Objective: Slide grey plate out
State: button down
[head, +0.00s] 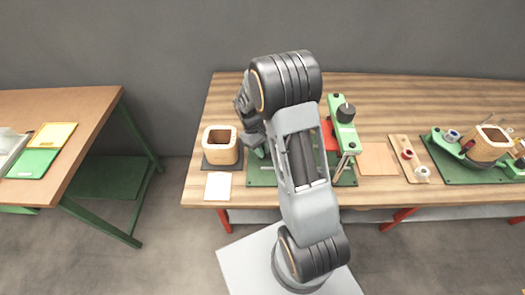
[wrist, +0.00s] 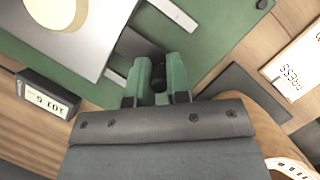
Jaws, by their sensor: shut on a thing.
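The grey plate (wrist: 72,57) lies at the upper left of the wrist view, over a green base (wrist: 205,60). A pale round disc (wrist: 57,12) is on top of it. A dark grey tongue (wrist: 138,45) runs from its edge towards my gripper (wrist: 159,75). My gripper's green fingers are shut on a small dark knob (wrist: 158,74) at the end of this tongue. In the head view my arm hides the plate, and my gripper is at the left side of the green press (head: 342,125).
A wooden coil former (head: 220,145) stands on a dark mat just left of the gripper. A small display box (wrist: 47,94) sits beside the green base. A white label card (wrist: 297,68) lies at the right. Another fixture (head: 488,145) stands at the far right.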

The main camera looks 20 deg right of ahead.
jog(key=c, duration=1.1)
grip_release()
jog(key=v, duration=1.4)
jog(key=shift+b, duration=0.3)
jog(key=shift+f, duration=0.15)
